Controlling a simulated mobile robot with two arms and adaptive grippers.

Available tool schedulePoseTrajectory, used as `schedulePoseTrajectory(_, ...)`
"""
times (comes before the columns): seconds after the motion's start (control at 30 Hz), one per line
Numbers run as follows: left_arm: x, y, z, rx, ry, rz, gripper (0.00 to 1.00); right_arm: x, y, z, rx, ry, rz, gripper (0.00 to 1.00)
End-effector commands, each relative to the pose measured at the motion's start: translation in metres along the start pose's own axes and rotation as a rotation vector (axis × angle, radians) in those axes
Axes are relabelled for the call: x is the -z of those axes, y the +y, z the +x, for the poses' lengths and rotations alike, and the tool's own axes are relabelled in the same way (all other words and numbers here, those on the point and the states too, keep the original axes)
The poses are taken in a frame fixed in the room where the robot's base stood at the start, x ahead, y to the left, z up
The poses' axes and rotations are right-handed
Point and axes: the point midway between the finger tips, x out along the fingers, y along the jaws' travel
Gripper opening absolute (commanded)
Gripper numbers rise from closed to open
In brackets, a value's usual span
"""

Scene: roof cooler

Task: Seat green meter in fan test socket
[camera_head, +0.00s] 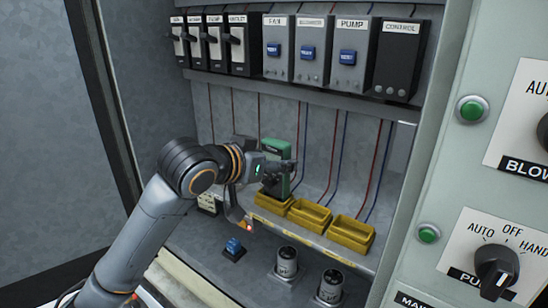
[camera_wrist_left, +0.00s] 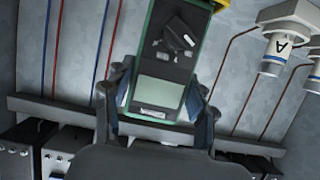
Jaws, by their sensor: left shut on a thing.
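The green meter (camera_head: 281,152) stands roughly upright against the back of the cabinet. My left gripper (camera_head: 275,172) is shut on it. In the left wrist view the meter (camera_wrist_left: 158,60) shows its dark face and pale screen between my left gripper's fingers (camera_wrist_left: 160,98). The meter's lower end is just over or at the leftmost yellow socket (camera_head: 270,204); I cannot tell whether it is inside, as my gripper partly hides it. The sockets' labels are too small to read. My right gripper is not in view.
Two more yellow sockets (camera_head: 309,214) (camera_head: 350,233) stand to the right. FAN (camera_head: 276,50) and PUMP (camera_head: 350,55) modules hang above, with red and blue wires running down. A blue button (camera_head: 233,246) and two capacitors (camera_head: 287,262) (camera_head: 330,286) stand in front. A control panel (camera_head: 465,180) borders the right.

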Motion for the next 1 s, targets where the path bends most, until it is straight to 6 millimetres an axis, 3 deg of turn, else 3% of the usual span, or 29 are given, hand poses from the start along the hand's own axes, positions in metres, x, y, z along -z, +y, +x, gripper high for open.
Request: schedulePoseTrajectory(1.0, 0.0005, -0.0001, -0.0031, 0.000, 0.003, 0.000, 0.13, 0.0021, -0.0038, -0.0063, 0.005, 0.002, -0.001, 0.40)
